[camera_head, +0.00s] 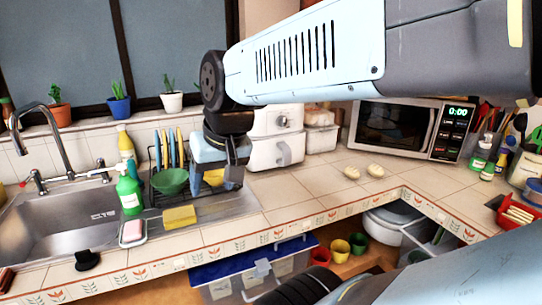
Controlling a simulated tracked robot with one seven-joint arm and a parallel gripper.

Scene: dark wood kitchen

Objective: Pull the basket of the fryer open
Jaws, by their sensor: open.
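The white fryer (262,152) stands on the tiled counter against the back wall, just right of the dish rack. A grey handle (284,154) shows on its lower front, and a round grey part shows higher up. The basket front appears closed. My arm covers the top of the fryer, and my gripper hides part of its left side. My gripper (214,186) points down, open and empty, in front of the dish rack and left of the handle. A gap to the handle shows in the picture; the depth between them is hard to tell.
The dish rack (158,185) with a green bowl (170,181) stands left of the gripper. A yellow sponge (180,217) and green soap bottle (130,192) are by the sink (60,230). A microwave (405,130) stands right. The counter in front of the fryer is clear.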

